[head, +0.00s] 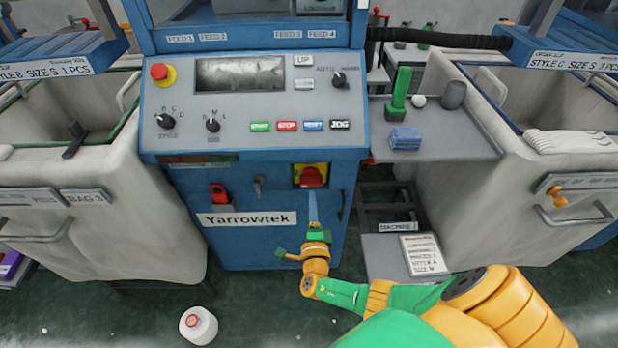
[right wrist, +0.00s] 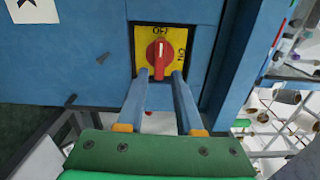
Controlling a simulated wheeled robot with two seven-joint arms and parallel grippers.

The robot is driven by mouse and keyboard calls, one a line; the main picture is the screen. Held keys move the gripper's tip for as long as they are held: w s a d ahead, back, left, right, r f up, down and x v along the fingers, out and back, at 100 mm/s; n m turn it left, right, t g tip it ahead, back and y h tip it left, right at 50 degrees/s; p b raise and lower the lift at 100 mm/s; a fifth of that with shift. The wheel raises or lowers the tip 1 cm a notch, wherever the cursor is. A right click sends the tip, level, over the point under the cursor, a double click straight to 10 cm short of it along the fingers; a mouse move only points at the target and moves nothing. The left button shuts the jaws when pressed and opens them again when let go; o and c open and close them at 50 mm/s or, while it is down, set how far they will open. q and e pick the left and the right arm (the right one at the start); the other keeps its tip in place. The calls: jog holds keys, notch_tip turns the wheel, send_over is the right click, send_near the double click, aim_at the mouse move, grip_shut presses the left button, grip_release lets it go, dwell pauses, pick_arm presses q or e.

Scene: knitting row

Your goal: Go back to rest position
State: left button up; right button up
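My right gripper (head: 313,197) is in front of the blue machine (head: 275,250), just below a red rotary switch (head: 311,177) on a yellow plate. In the right wrist view, its two blue-grey fingers (right wrist: 161,78) are apart with nothing held between them. The red switch knob (right wrist: 159,56) shows just beyond and between the fingertips. The knob stands upright, in line with the word OFF at the top of the plate; ON is at the right. I cannot tell whether a finger touches it. My left gripper is not in view.
A grey side shelf (head: 440,140) with a green-handled tool and blue cloth juts out at the right. Pale bins stand at the left (head: 110,230) and right (head: 540,190). A white cone (head: 198,325) is on the floor. A lower shelf (head: 385,255) holds a paper card.

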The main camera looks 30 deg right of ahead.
jog(key=shift+f, duration=0.1)
jog(key=s+f+m+g+y+p, duration=0.1)
jog(key=s+f+m+g+y, duration=0.2)
jog(key=s+f+m+g, duration=1.2)
jog(key=s+a+f+m+y, duration=0.2)
jog(key=s+a+f+m, duration=0.1)
jog(key=s+m, duration=0.4)
jog(key=s+a+f+m+y, duration=0.2)
jog(key=s+m, duration=0.5)
jog(key=m, duration=0.6)
jog(key=s+a+f+m+y, duration=0.2)
jog(key=s+a+f+m, duration=0.1)
jog(key=s+m, duration=0.4)
jog(key=f+m, duration=0.1)
jog(key=m, duration=0.2)
jog(key=shift+s+a+f+t+p, duration=0.25)
jog(key=shift+a+f+t+p, duration=0.05)
jog(key=shift+a+f+p, duration=0.1)
